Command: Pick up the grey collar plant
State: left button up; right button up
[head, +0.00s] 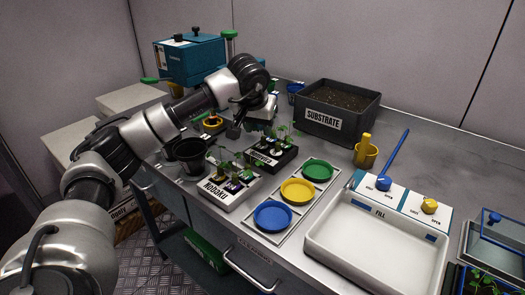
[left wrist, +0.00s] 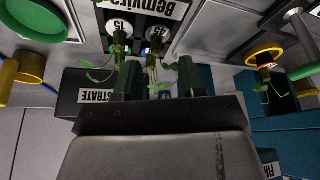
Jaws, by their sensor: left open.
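A black rack (head: 284,160) with a white label holds several small green plants (head: 281,133) in collars. My left gripper (head: 268,128) is above and behind this rack, pointing at its plants. In the left wrist view its open fingers (left wrist: 160,75) are on either side of the stems, with one plant (left wrist: 153,48) between them and another (left wrist: 119,48) near the left finger. I cannot tell whether it touches them. Tags 15 and 45 show by these plants. I cannot make out which collar is grey. A white rack (head: 222,204) labelled Nobaku holds more plants. My right gripper is out of view.
A substrate bin (head: 361,126) stands behind the racks. A black pot (head: 190,153) is left of them. Blue (head: 272,215), yellow (head: 297,191) and green (head: 317,170) dishes stand to the right, beside a white fill tray (head: 345,282). A yellow cup (head: 366,155) stands behind.

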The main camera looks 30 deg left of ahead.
aim_at(262, 137)
pick_arm(q)
jog(key=x, duration=0.6)
jog(key=shift+w, duration=0.25)
jog(key=shift+r, duration=0.1)
jog(key=c, duration=0.6)
